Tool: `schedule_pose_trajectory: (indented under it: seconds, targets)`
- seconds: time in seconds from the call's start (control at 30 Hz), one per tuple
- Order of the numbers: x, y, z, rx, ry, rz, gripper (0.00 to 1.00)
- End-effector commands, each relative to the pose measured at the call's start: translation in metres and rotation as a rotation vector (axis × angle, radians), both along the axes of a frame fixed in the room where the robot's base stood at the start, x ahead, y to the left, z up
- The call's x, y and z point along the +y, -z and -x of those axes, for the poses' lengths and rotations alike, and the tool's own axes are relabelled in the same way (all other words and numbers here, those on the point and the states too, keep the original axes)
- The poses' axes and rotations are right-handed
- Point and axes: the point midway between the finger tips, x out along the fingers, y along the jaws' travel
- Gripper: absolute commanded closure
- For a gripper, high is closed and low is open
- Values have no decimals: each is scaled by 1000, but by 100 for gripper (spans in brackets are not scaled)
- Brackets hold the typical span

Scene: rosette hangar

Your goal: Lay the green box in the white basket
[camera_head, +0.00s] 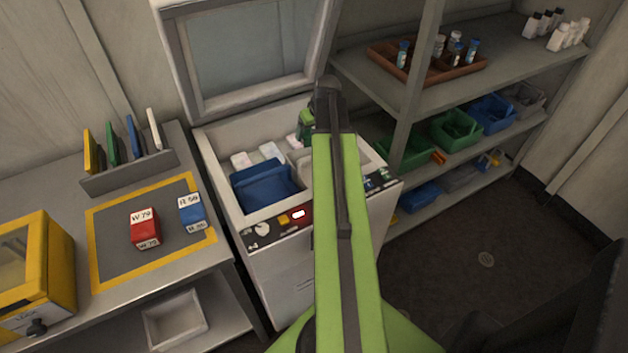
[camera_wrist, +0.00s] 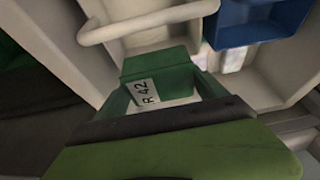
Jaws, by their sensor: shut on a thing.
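My gripper (camera_wrist: 162,88) is shut on the green box (camera_wrist: 155,64), which has a white label reading "R 42". In the head view the green box (camera_head: 305,125) shows just left of my arm's end, above the back of the open chest. The white basket (camera_head: 301,160) is inside the chest, right of a blue basket, and my arm hides much of it. In the wrist view the white basket's handle (camera_wrist: 150,20) curves beyond the box. I cannot tell whether the box touches the basket.
The blue basket (camera_head: 265,186) fills the chest's front left, with pale packets (camera_head: 256,155) behind it. The chest lid (camera_head: 250,55) stands open. A bench (camera_head: 60,190) with a red box (camera_head: 145,228) and a blue box (camera_head: 191,213) is left. Shelves (camera_head: 500,60) are right.

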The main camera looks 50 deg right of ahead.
Motion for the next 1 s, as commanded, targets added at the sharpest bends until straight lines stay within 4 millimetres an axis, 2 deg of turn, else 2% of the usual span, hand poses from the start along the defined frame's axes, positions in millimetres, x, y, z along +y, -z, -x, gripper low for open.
schedule_pose_trajectory:
  seconds: [0.17, 0.43, 0.63, 0.87, 1.0]
  targets:
    - [-2, 10, 2, 0, 5, 0, 65]
    - [-5, 64, 4, 0, 9, 0, 65]
    - [-5, 66, 4, 0, 9, 0, 65]
    - [-5, 103, 5, 0, 10, 0, 65]
    - [-5, 99, 5, 0, 10, 0, 65]
